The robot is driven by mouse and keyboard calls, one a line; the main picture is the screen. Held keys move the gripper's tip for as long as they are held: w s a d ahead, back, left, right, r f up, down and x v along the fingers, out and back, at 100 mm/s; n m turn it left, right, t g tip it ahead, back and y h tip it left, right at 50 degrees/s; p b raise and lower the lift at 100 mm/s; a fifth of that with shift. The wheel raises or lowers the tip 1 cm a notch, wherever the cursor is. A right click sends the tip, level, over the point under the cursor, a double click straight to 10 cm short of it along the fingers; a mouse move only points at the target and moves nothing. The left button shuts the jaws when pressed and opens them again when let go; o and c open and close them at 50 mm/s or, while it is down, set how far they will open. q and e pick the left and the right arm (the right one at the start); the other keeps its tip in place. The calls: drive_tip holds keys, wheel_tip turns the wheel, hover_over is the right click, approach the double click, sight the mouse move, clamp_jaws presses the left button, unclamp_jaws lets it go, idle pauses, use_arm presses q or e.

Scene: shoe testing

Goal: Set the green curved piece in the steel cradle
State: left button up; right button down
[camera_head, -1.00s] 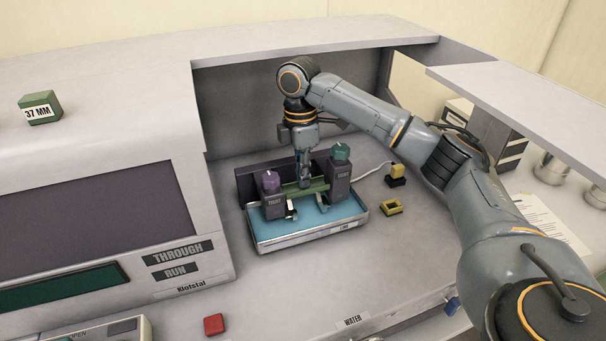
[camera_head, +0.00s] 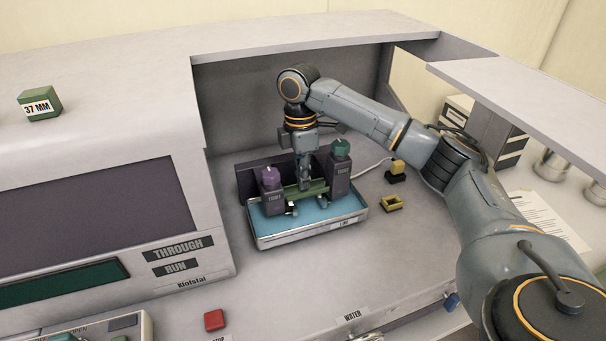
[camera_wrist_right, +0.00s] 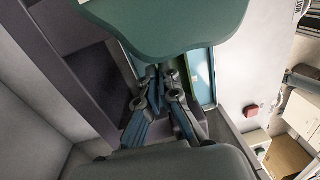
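The green curved piece (camera_head: 318,187) spans the gap between two dark posts in the head view. My right gripper (camera_head: 304,185) points down over its middle, fingers close together and seemingly shut on it. The steel cradle (camera_head: 292,208) shows only as small bright metal parts just below the piece, between the posts. Whether piece and cradle touch cannot be told. In the right wrist view, my right gripper's fingers (camera_wrist_right: 163,78) are close together, and their tips are partly hidden by a large dark green shape. My left gripper is out of view.
The left post has a purple knob (camera_head: 271,178), the right post a green knob (camera_head: 341,148). Both stand in a blue-floored tray (camera_head: 300,237) inside an alcove. A yellow frame (camera_head: 391,203) and a yellow-and-black block (camera_head: 397,170) lie to the right.

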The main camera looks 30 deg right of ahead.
drive_tip(key=shift+f, duration=0.7)
drive_tip(key=c, duration=1.4)
unclamp_jaws()
drive_tip(key=shift+c, duration=0.2)
wheel_tip(320, 180, up, 12)
drive_tip(key=w, duration=0.1)
drive_tip(key=shift+d, duration=0.15)
drive_tip(key=shift+f, duration=0.1)
